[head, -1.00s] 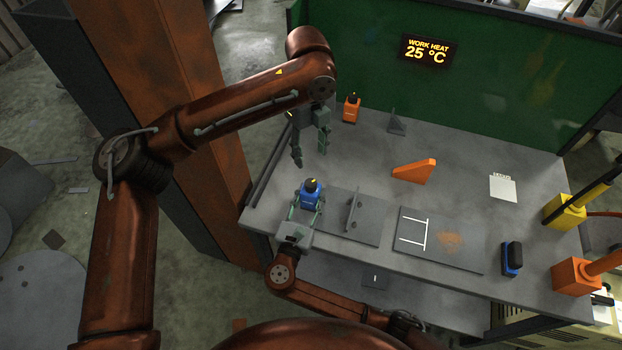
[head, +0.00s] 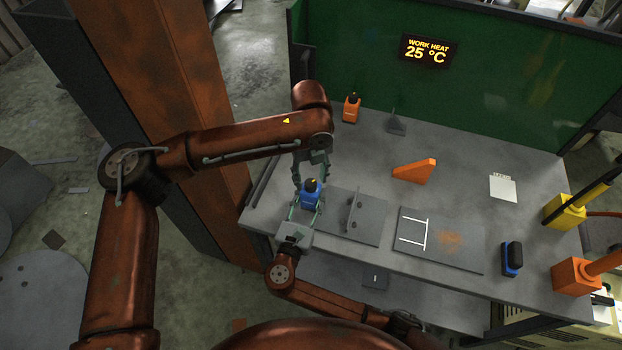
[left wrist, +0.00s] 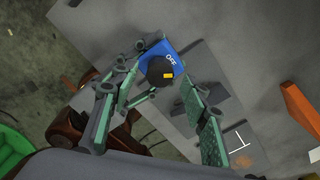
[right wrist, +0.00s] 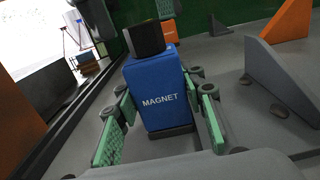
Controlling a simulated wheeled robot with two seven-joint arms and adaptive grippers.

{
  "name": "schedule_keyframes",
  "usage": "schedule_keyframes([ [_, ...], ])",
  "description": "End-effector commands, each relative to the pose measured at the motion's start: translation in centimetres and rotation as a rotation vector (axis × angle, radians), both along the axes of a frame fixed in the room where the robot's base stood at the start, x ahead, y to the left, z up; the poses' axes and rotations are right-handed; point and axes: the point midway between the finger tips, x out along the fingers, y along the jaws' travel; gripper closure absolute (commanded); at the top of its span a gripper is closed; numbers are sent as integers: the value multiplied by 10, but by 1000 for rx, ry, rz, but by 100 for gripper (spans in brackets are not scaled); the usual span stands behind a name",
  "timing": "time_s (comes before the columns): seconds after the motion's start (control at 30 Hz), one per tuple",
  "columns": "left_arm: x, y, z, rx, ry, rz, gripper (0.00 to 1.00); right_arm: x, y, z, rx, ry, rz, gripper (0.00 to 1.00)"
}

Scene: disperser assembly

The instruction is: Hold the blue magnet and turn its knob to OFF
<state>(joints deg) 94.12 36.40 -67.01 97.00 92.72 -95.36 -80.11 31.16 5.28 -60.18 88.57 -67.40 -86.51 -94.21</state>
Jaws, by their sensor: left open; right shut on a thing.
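The blue magnet (head: 310,200) stands upright at the table's front left. Its black knob (left wrist: 160,71) has a yellow mark, and the word OFF shows on the blue top beside it in the left wrist view. My right gripper (head: 305,212) is shut on the magnet's lower body from the front; in the right wrist view the green pads flank the magnet (right wrist: 163,95), lettered MAGNET. My left gripper (head: 313,185) is open, above and around the magnet's top. In the left wrist view its green fingers (left wrist: 158,100) are spread on both sides of the knob.
A grey plate with an upright bracket (head: 353,212) lies just right of the magnet. An orange magnet (head: 351,109), a grey bracket (head: 396,124) and an orange wedge (head: 414,171) stand farther back. A marked plate (head: 440,240) and a blue-black block (head: 512,258) are at the right.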

Motion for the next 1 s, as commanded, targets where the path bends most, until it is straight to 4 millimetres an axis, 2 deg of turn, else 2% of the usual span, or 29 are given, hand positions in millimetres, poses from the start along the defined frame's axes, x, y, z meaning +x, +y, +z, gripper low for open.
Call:
schedule_keyframes([
  [0.13,0,0,-10,0,0,0,58,0,0,0,0,1,0,100],
  [0.43,0,0,-11,-1,0,0,58,0,0,0,-1,0,0,100],
  [1.0,0,0,-11,-1,0,0,97,0,0,0,0,0,0,100],
])
